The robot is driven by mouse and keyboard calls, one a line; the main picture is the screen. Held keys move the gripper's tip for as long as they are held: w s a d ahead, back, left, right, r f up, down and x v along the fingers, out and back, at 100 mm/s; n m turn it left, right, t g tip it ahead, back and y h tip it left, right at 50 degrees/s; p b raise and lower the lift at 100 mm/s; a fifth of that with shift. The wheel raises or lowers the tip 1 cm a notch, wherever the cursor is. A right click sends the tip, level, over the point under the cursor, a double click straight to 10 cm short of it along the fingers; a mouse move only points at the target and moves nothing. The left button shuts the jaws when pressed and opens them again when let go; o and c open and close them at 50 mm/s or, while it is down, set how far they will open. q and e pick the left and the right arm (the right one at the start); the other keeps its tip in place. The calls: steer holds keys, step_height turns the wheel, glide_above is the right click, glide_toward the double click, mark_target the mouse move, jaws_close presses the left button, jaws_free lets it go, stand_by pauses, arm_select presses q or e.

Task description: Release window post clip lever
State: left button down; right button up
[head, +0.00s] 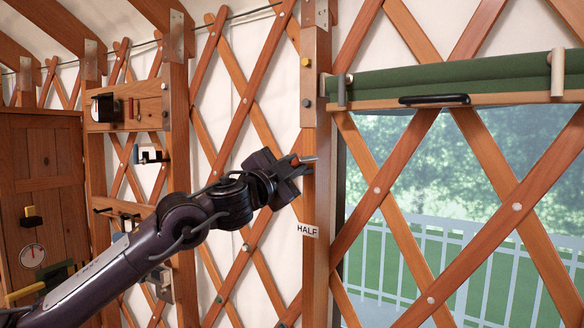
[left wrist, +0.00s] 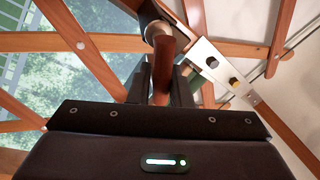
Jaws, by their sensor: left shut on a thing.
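The wooden window post (head: 315,190) stands upright at the middle of the head view. My left gripper (head: 294,163) is up against the post's left side, above the HALF label. A small lever with a reddish grip and grey tip (head: 308,159) shows at its fingers. In the left wrist view, the fingers (left wrist: 162,85) are shut on the reddish-brown lever (left wrist: 165,62), whose far end meets a pale round collar (left wrist: 157,30). The fingers hide part of the lever, and I cannot make out the clip behind it. My right gripper is not in view.
A rolled green blind (head: 450,73) with a black handle (head: 434,99) on its wooden bar spans the window top. A HALF label (head: 307,230) is on the post. Wall shelves (head: 140,108) and a wooden door (head: 40,165) are at left. Crossed lattice slats surround the post.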

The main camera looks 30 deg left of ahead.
arm_select(q)
steer(key=shift+f, duration=0.1)
steer(key=shift+d+f+m+h+b, duration=0.1)
steer(key=shift+f+m+h+b, duration=0.2)
steer(key=shift+m+b, duration=0.45)
steer(key=shift+d+f+m+h+b, duration=0.1)
steer(key=shift+f+m+h+b, duration=0.15)
steer(key=shift+m+b, duration=0.5)
steer(key=shift+d+f+m+g+h+b, duration=0.15)
steer(key=shift+m+h, duration=0.15)
steer(key=shift+m, duration=0.65)
steer(key=shift+a+f+m+g+h+b, duration=0.15)
steer(key=shift+m+h, duration=0.2)
steer(key=shift+m, duration=0.55)
steer(key=shift+d+f+m+h+b, duration=0.15)
steer(key=shift+m+h, duration=0.15)
steer(key=shift+m, duration=0.65)
steer(key=c, duration=1.4)
jaws_free()
steer(key=shift+c, duration=0.2)
